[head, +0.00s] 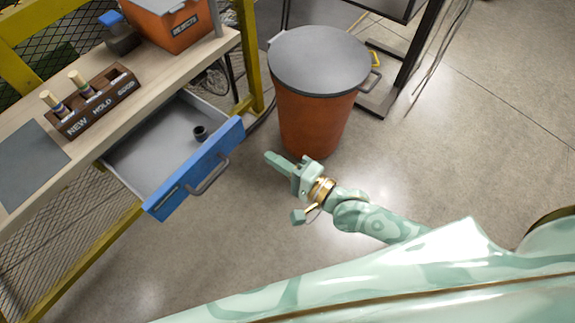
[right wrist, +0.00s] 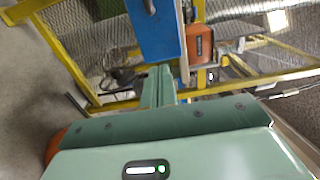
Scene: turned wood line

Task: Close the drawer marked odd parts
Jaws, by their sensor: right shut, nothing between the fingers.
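The blue-fronted drawer (head: 160,207) stands pulled out from under the workbench in the head view. A small dark round part (head: 200,133) lies inside it. Its grey handle (head: 208,178) is on the front; the label on the front is too small to read. The blue drawer front also shows at the top of the right wrist view (right wrist: 155,35). My right gripper (head: 271,157) is shut and empty, to the right of the drawer front and apart from it. It also shows in the right wrist view (right wrist: 160,80). My left gripper is not in view.
An orange bin with a grey lid (head: 318,62) stands just beyond my right gripper. On the workbench (head: 150,98) are a wooden holder marked NEW, HOLD, GOOD (head: 95,103) and an orange box marked REJECTS (head: 178,30).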

